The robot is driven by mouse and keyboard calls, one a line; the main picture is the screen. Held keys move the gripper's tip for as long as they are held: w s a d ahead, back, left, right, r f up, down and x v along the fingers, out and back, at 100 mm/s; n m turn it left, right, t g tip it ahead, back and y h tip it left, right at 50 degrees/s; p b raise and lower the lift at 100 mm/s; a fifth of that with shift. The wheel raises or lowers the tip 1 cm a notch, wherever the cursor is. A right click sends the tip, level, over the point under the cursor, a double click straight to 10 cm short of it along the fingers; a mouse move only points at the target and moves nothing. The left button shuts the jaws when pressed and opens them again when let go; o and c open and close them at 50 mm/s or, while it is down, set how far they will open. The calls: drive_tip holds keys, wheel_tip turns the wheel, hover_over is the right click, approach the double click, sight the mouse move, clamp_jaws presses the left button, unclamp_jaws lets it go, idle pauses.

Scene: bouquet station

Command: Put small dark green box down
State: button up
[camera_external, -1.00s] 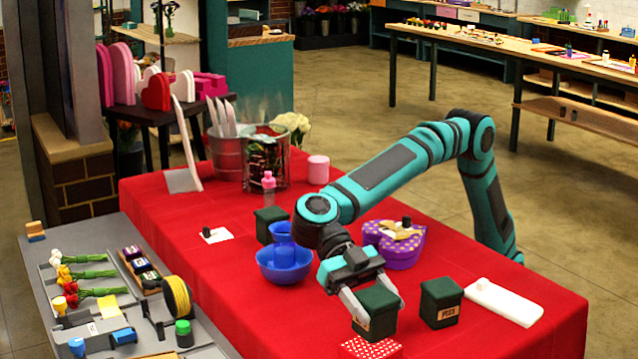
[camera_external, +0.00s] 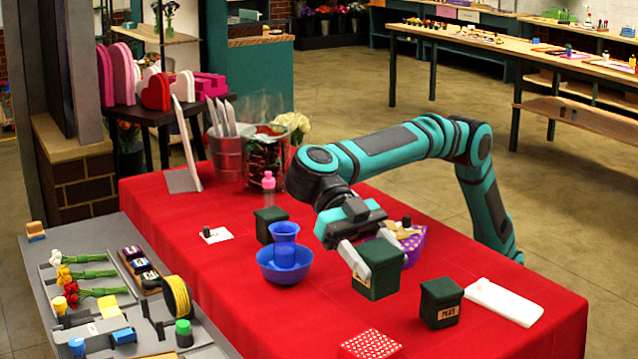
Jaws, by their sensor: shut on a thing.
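My gripper (camera_external: 378,258) is shut on a small dark green box (camera_external: 382,274) with a tan label on its front. The held box appears to be above the red-covered table, in front of the purple heart box (camera_external: 412,246); the exact gap below it is hard to tell. A second dark green box (camera_external: 440,302) with a label stands on the table just right of it. A third dark green box (camera_external: 268,222) stands farther back, behind the blue bowl.
A blue bowl (camera_external: 268,270) with a blue vase (camera_external: 285,240) in it stands left of my gripper. A red polka-dot box (camera_external: 370,344) lies at the front edge. A white slab (camera_external: 505,302) lies at right. Red cloth (camera_external: 300,318) is bare front left.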

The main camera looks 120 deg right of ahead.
drive_tip(key=shift+w+a, duration=0.45)
drive_tip(key=shift+w+a+f, duration=0.15)
drive_tip(key=shift+a, duration=0.05)
hover_over(369, 345)
drive_tip(key=shift+a+f, duration=0.15)
drive_tip(key=shift+f, duration=4.65)
drive_tip(key=o, duration=1.1)
drive_tip(key=shift+f, duration=0.15)
drive_tip(key=shift+r, duration=0.25)
drive_tip(key=v, duration=1.2)
